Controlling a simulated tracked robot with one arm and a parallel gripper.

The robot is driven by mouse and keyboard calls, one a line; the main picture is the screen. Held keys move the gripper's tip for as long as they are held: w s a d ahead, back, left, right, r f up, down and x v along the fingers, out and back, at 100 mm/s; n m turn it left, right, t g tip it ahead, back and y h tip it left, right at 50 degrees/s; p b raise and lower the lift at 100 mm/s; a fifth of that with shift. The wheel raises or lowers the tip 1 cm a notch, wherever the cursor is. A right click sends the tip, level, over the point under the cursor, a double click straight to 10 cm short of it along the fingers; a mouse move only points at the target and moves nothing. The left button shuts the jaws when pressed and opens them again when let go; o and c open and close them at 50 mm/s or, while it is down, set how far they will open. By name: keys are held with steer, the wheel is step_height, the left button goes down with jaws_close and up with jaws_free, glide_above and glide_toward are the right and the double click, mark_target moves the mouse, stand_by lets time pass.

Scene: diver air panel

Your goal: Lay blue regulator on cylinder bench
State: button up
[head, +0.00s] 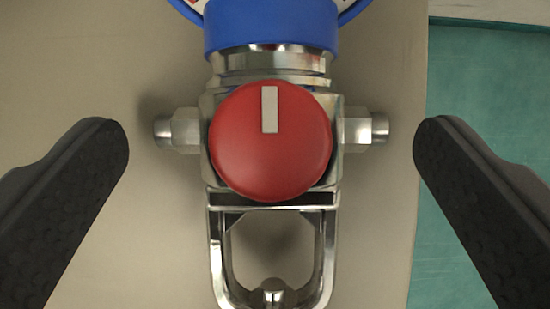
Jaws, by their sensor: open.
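The blue regulator (272,25) is in the middle of the head view. It has a blue collar, a chrome body, a red round knob with a pale mark, side fittings and an open metal yoke at the bottom. Its gauge at the top is mostly cut off. It is over a beige-grey surface (80,60); I cannot tell if this is the cylinder bench. My gripper (271,145) is open, with one dark finger on each side of the regulator. Neither finger touches it; there is a gap to the side fittings on both sides.
The beige surface ends in an edge right of the regulator. Beyond it lies a teal-green area (480,100), with a pale strip at the top right corner. The beige surface left of the regulator is clear.

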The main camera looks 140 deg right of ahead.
steer(key=p+v, duration=0.2)
steer(key=v, duration=1.1)
steer(key=shift+s, duration=0.15)
steer(key=shift+r, duration=0.1)
steer(key=w+d+r+m+t+h+p, duration=0.1)
steer(key=w+r+m+t, duration=0.15)
steer(key=r, duration=1.35)
steer(key=w+d+r+m+t+h+p, duration=0.1)
steer(key=r+m+t+h, duration=0.15)
steer(key=r, duration=1.35)
steer(key=s+a+r+t, duration=0.2)
steer(key=s+r, duration=0.1)
steer(key=r, duration=0.6)
steer(key=s+a+r+m+t, duration=0.1)
steer(key=s+r, duration=0.3)
steer(key=r, duration=0.6)
steer(key=s+a+r+m+t, duration=0.1)
steer(key=s+r, duration=0.3)
steer(key=r, duration=0.5)
steer(key=shift+s+a+r+t+p, duration=0.2)
steer(key=shift+a+r+t+p, duration=0.25)
steer(key=shift+a+t, duration=0.4)
